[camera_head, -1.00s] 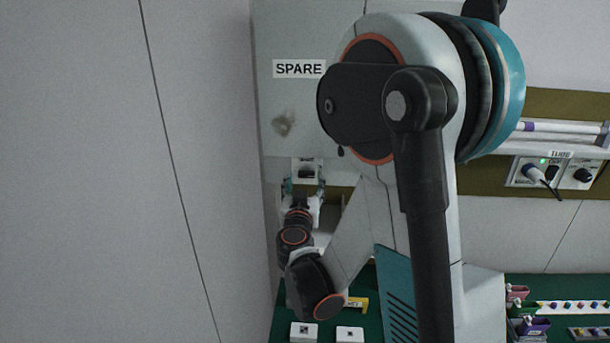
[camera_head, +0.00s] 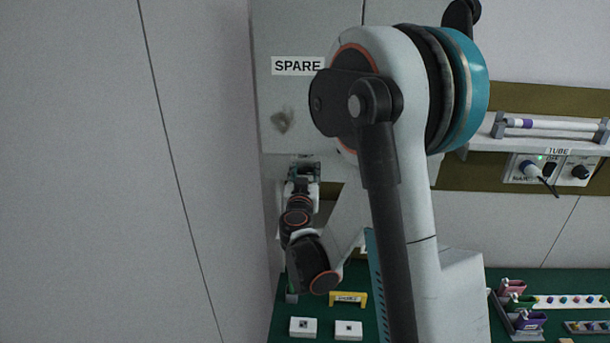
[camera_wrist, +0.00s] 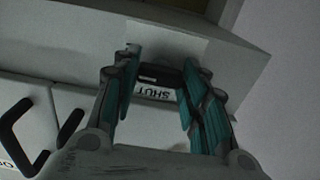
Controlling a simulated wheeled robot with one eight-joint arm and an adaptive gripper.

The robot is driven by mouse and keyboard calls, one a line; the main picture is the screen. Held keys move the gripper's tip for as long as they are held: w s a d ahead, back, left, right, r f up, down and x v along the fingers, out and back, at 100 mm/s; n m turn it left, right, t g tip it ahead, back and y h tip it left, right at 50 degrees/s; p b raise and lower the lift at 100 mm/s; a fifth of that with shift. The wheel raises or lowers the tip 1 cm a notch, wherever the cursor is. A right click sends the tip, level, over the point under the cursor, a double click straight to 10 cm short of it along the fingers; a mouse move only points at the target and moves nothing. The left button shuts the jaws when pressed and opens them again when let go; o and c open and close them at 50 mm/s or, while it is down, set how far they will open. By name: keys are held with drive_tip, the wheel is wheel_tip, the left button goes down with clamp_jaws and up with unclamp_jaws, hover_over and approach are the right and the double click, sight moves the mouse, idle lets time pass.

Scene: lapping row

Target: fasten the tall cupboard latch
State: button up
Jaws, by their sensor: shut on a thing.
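My gripper (camera_head: 304,169) is at the lower edge of the pale cupboard (camera_head: 283,95) marked SPARE in the head view. In the wrist view, my gripper's teal fingers (camera_wrist: 160,73) stand on both sides of a small dark latch piece (camera_wrist: 158,75) and are shut on it. A label reading SHUT (camera_wrist: 154,93), upside down in this view, lies just beside the latch. My gripper and wrist mostly hide the latch in the head view. I cannot tell from these frames whether it is fully engaged.
Black handles (camera_wrist: 18,122) on pale fronts show at the left of the wrist view. A tall pale wall (camera_head: 190,170) is close on the left. A green bench (camera_head: 390,305) below holds small white boxes, a yellow piece and coloured bins. A tube rack (camera_head: 555,130) is at right.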

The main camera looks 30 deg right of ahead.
drive_tip(key=shift+f+n+b, duration=0.1)
drive_tip(key=shift+n+b, duration=0.3)
drive_tip(key=shift+b, duration=0.05)
drive_tip(key=n+b, duration=0.2)
drive_tip(key=shift+f+n+b, duration=0.1)
drive_tip(key=shift+n+b, duration=0.2)
drive_tip(key=shift+n, duration=0.1)
drive_tip(key=n+b, duration=0.3)
drive_tip(key=n, duration=0.2)
drive_tip(key=shift+b, duration=0.35)
drive_tip(key=n+b, duration=0.2)
drive_tip(key=n, duration=0.3)
drive_tip(key=n+b, duration=0.2)
drive_tip(key=n, duration=0.2)
drive_tip(key=shift+r+n, duration=0.2)
drive_tip(key=shift+n, duration=0.1)
drive_tip(key=o, duration=1.1)
drive_tip(key=shift+c, duration=0.2)
